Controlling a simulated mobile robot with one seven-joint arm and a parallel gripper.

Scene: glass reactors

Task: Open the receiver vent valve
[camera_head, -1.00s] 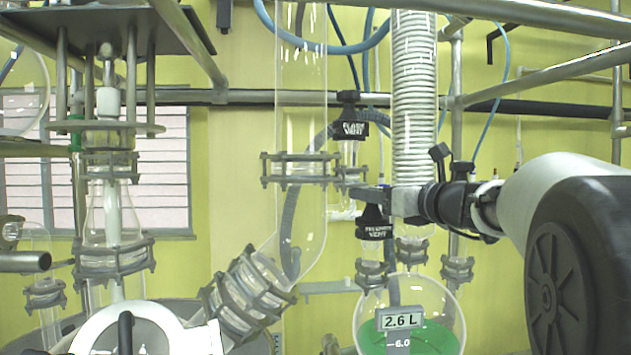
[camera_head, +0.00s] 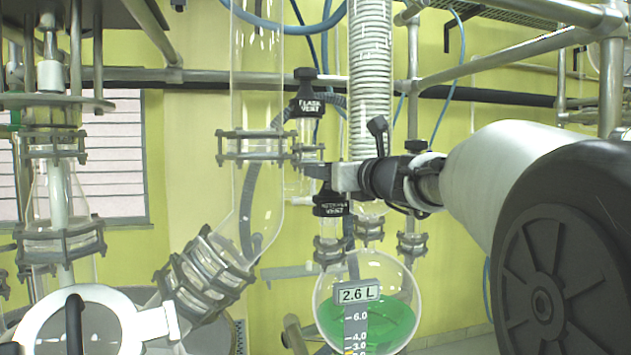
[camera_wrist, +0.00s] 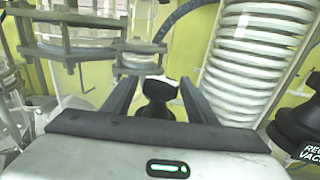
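The receiver vent valve (camera_head: 330,207) has a black cap with a white label. It stands upright on a glass neck above the round receiver flask (camera_head: 398,290), which holds green liquid and carries a 2.6 L readout. My gripper (camera_head: 318,172) is at the top of the valve, reaching in from the right. The exact finger contact is hard to see.
The flask vent valve (camera_head: 307,95) stands just behind and above. A white coiled glass condenser (camera_head: 370,80) rises close to my gripper. A wide glass tube (camera_head: 257,100) is at left. Metal rails (camera_head: 500,72) cross above my arm. A vacuum valve (camera_wrist: 300,130) shows at right in the wrist view.

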